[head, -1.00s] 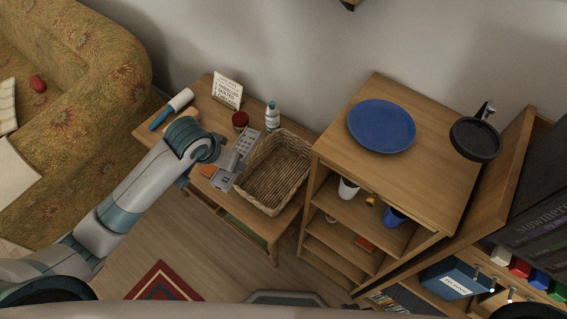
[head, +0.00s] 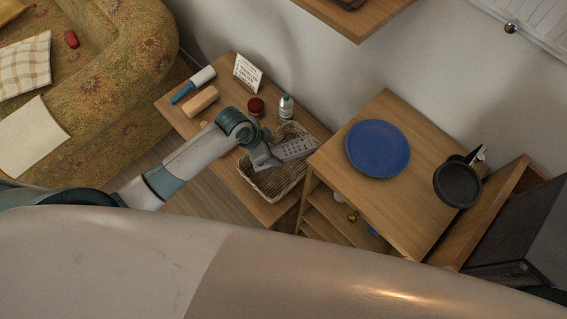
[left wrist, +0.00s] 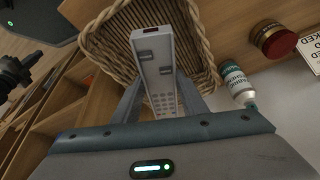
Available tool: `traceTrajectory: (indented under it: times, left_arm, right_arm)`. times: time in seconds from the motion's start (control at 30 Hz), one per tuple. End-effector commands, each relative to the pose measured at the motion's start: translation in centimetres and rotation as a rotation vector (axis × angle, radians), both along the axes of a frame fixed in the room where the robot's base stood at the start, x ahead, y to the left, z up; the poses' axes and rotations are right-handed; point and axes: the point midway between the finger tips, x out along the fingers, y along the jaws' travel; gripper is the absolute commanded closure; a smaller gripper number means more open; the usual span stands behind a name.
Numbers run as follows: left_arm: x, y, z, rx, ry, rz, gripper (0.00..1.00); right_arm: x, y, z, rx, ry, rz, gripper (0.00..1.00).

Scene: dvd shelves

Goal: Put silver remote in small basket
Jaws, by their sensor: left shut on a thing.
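The silver remote (head: 296,147) is held in my left gripper (head: 272,154), which is shut on it. In the left wrist view the remote (left wrist: 158,70) points away between the fingers, its buttons facing the camera. The small wicker basket (head: 265,188) stands on the wooden table, at the end by the shelf unit. The remote is above the basket's opening in the head view; how high cannot be told exactly. In the left wrist view the basket (left wrist: 107,45) lies behind the remote. My arm and gripper hide part of the basket.
A white bottle (head: 286,107) and a dark red jar (head: 256,105) stand behind the basket. A sign (head: 247,73) and a tan block (head: 201,101) are farther left. The shelf unit (head: 400,198), bearing a blue plate (head: 377,148), rises close to the basket's right.

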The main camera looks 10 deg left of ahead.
Motion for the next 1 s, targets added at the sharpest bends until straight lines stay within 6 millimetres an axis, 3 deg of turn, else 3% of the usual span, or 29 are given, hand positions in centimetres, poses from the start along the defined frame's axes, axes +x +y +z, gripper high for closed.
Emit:
traceTrajectory:
  times: [0.27, 0.6, 1.0]
  left_arm:
    - [0.0, 0.0, -0.9, 0.0, 0.002, 0.002, 0.85]
    - [0.0, 0.0, -5.3, 0.0, 0.001, 0.002, 0.85]
    - [0.1, 0.0, -5.8, 0.0, 0.0, 0.002, 0.85]
  right_arm:
    - [0.0, 0.0, 0.3, 0.0, 0.0, 0.0, 1.0]
    - [0.0, 0.1, 0.9, 0.0, -0.001, -0.001, 1.0]
    - [0.1, 0.1, 0.9, 0.001, -0.001, -0.001, 1.0]
